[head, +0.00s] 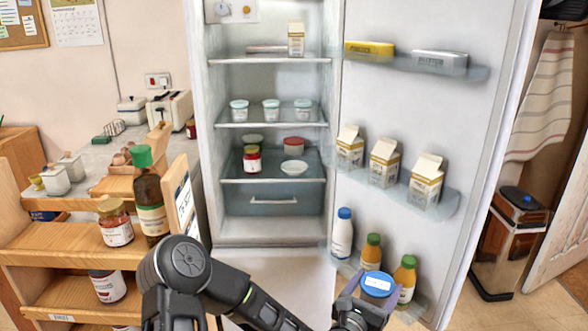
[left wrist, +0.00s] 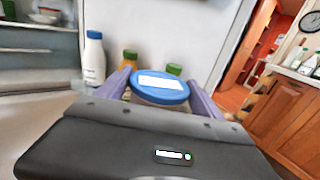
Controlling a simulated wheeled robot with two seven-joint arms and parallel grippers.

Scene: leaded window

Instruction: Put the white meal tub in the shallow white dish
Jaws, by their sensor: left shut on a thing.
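My left gripper (head: 372,288) is shut on a round tub with a blue lid (head: 379,284) and a white label. It holds the tub low in front of the open fridge door. The tub and the purple fingers also show in the left wrist view (left wrist: 160,87). Its sides are mostly hidden, so I cannot tell its body colour. The shallow white dish (head: 294,168) stands on the fridge's lower shelf, right of a red-lidded jar (head: 252,159) and in front of a red-lidded tub (head: 294,146). It looks empty. My right gripper is not in view.
The open fridge door (head: 440,120) carries cartons, with bottles (head: 342,233) low down close to the held tub. Several small tubs (head: 271,110) stand on the shelf above the dish. A wooden rack (head: 60,245) with jars is at left. The shelf has free room in front of the dish.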

